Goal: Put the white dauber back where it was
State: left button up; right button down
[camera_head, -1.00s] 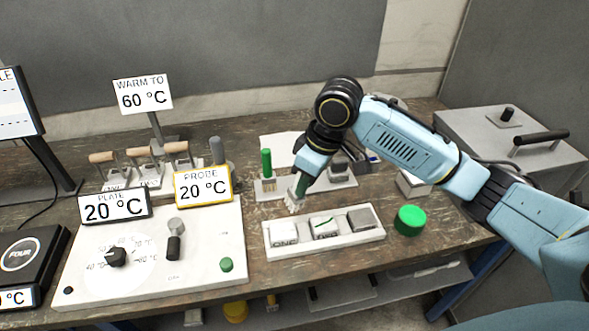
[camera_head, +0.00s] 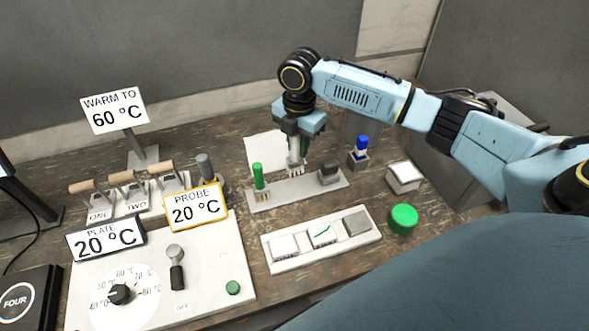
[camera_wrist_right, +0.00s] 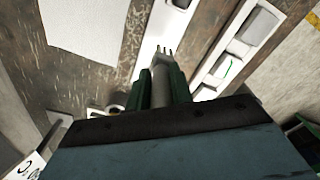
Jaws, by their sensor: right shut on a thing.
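The white dauber (camera_head: 295,158) is in my right gripper (camera_head: 299,143), which is shut on its shaft; its pronged tip points down. In the right wrist view the dauber (camera_wrist_right: 162,88) stands out between the two dark green fingers (camera_wrist_right: 162,86). It is over the middle of the pale rack (camera_head: 285,191), between a green dauber (camera_head: 257,177) at the left end and a dark grey block-like piece (camera_head: 328,174) at the right end. I cannot tell whether its tip touches the rack. My left gripper is not in view.
A strip of square pads (camera_head: 276,265) lies in front of the rack, with a green round button (camera_head: 403,219) to its right. White paper (camera_head: 262,152) lies behind. A blue-topped item (camera_head: 361,148) and a white box (camera_head: 404,174) stand to the right. The control panel (camera_head: 205,300) is front left.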

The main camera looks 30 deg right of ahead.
aim_at(297, 165)
jog(key=shift+f, duration=3.55)
jog(key=shift+f, duration=0.15)
jog(key=c, duration=1.2)
grip_release()
jog(key=shift+c, duration=0.2)
notch_tip(297, 165, up, 12)
jog(key=shift+d+r, duration=0.1)
jog(key=shift+r, duration=0.1)
